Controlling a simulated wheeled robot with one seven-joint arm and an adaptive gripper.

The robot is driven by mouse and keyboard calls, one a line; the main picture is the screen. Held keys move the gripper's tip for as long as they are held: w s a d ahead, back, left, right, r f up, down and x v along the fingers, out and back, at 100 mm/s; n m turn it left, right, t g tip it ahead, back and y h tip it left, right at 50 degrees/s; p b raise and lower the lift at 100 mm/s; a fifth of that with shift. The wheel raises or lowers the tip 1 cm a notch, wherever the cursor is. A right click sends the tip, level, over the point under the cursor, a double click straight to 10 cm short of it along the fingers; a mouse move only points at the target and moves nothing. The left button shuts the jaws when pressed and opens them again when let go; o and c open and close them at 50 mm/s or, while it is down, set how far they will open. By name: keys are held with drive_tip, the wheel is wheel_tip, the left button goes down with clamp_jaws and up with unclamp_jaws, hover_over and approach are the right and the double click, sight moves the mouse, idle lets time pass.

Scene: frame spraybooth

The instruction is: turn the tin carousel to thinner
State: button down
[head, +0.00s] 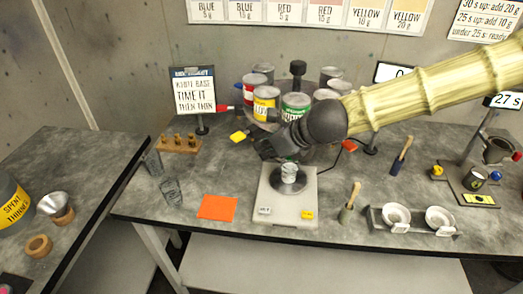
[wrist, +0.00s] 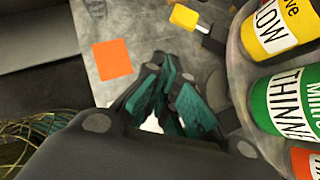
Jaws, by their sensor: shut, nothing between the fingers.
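The tin carousel (wrist: 238,68) is a grey round stand with several tins and a dark knob (head: 298,68) on top. The green thinner tin (head: 294,103) is at its front, partly behind my arm; its label reads THINN in the wrist view (wrist: 285,102). The yellow tin (head: 265,103) stands to its left. A red tin (wrist: 308,160) shows at the wrist view's lower right edge. My gripper (head: 268,150) is shut and empty, in front of the carousel; its fingers (wrist: 167,92) are beside the carousel, apart from the tins.
A scale (head: 285,205) with a small cup (head: 289,170) stands below my gripper. An orange sheet (head: 217,207) lies to its left. A yellow-tipped tool (head: 238,136) lies by the carousel. A sign (head: 193,90) stands at left; brushes and bowls are at right.

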drive_tip(key=v, duration=0.6)
drive_tip(key=shift+s+a, duration=0.15)
drive_tip(key=shift+s, duration=0.35)
drive_tip(key=shift+a, duration=0.1)
